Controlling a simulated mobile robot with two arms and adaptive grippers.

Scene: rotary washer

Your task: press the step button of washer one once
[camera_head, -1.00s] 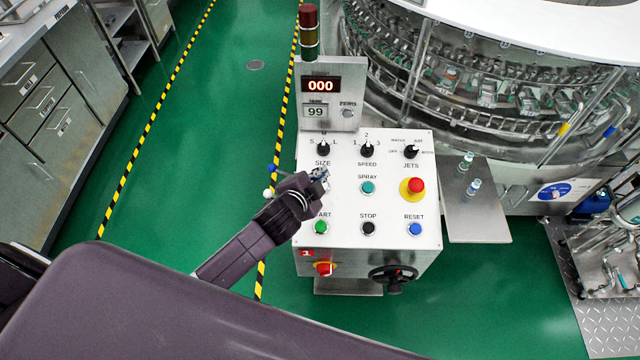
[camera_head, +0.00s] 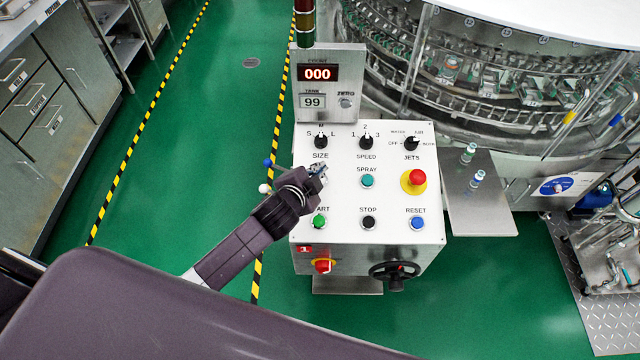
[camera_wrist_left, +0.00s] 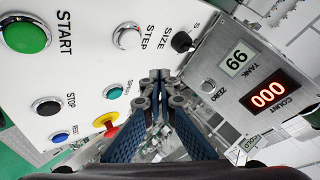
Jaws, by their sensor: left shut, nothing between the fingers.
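The white control panel (camera_head: 342,202) carries a red "1" tag (camera_head: 304,248). In the left wrist view the STEP button (camera_wrist_left: 127,35) is a pale round button in a metal ring, between the SIZE knob (camera_wrist_left: 182,42) and the green START button (camera_wrist_left: 25,34). In the head view my left gripper and wrist hide the STEP button. My left gripper (camera_head: 319,169) is shut and empty above the panel's left part, just below the SIZE label. In the left wrist view its fingertips (camera_wrist_left: 160,75) meet beside the STEP button; contact with the panel cannot be told. My right gripper is not in view.
The count display (camera_head: 317,73) reads 000 and the tank display (camera_head: 312,101) 99. The panel also holds a SPRAY button (camera_head: 367,181), red emergency button (camera_head: 417,177), STOP (camera_head: 368,222) and RESET (camera_head: 416,223). A handwheel (camera_head: 395,273) juts from the front.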

